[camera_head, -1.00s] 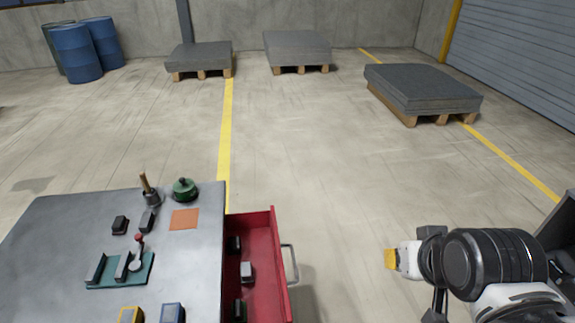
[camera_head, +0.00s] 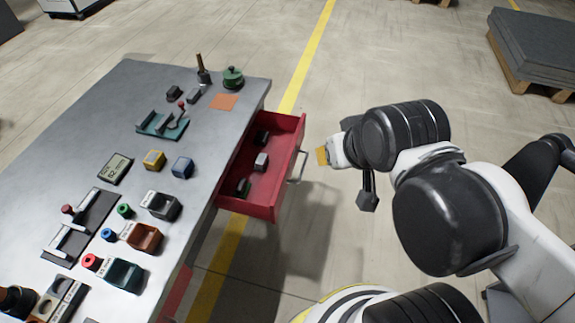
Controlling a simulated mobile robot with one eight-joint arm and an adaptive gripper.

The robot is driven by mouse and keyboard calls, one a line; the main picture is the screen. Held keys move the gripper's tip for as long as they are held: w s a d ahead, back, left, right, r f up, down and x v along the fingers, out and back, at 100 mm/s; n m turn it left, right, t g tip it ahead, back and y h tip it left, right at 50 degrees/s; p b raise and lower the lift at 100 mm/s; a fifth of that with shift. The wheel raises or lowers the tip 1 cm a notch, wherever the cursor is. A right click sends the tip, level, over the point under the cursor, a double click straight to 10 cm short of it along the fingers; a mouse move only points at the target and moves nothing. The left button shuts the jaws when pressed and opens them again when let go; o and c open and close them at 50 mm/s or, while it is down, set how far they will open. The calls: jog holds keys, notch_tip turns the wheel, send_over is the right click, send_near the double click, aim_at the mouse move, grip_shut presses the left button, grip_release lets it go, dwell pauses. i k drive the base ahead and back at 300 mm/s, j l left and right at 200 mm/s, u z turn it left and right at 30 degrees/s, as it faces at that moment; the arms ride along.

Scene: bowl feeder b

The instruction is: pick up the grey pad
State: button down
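A small light-grey block (camera_head: 261,160), the closest match to the grey pad, lies in the open red drawer (camera_head: 285,180) between two darker blocks (camera_head: 262,137) (camera_head: 243,187). It is small, so its exact shape is unclear. My gripper (camera_head: 324,156) is to the right of the drawer, near its metal handle, and appears apart from the block. Its end shows white with a yellow-orange tip; its finger opening cannot be made out.
The grey workbench (camera_head: 120,85) carries an orange square (camera_head: 223,102), a green lidded pot (camera_head: 232,77), a teal fixture (camera_head: 162,124) and several small blocks and bins. The drawer handle (camera_head: 297,168) sticks out to the right. A loaded pallet (camera_head: 540,50) stands far right on open floor.

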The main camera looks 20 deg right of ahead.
aim_at(261, 163)
jog(key=u, duration=3.5)
jog(key=z, duration=3.2)
jog(key=i+l, duration=0.15)
jog(key=l, duration=0.2)
jog(key=i+l, duration=0.15)
jog(key=l, duration=0.15)
jog(key=i+l, duration=0.15)
jog(key=l, duration=0.2)
jog(key=i+l, duration=0.15)
jog(key=l, duration=0.15)
